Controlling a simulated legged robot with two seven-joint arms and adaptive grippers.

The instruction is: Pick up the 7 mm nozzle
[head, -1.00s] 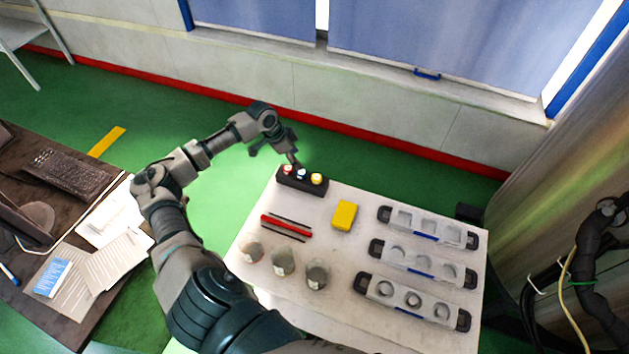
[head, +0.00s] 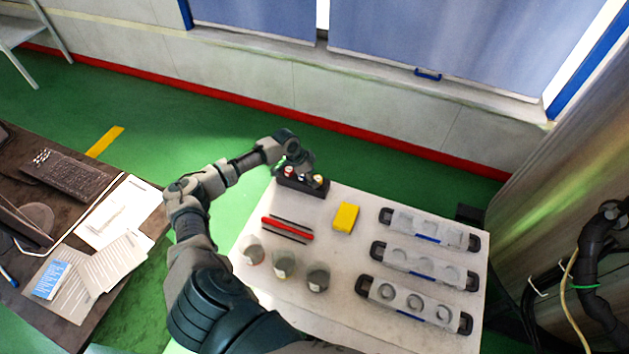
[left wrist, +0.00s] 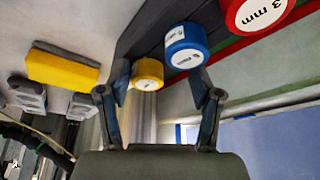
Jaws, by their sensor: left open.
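The dark nozzle holder (head: 302,187) stands at the far left corner of the white table and carries a red, a blue and a yellow nozzle. In the left wrist view the red nozzle (left wrist: 257,10) reads "3 mm". The labels on the blue nozzle (left wrist: 187,46) and the yellow nozzle (left wrist: 147,74) are too small to read, so I cannot tell which is 7 mm. My left gripper (head: 298,167) is open above the holder and partly hides the nozzles. In the wrist view, the yellow and blue nozzles show between its fingers, which hold nothing. My right gripper is not in view.
A yellow block (head: 345,217), a red tool (head: 287,228) and several cups (head: 283,265) stand on the table (head: 340,285). Mould trays (head: 428,228) line its right side. A dark desk with papers (head: 113,215) is at the left. Cables (head: 570,275) hang at the right.

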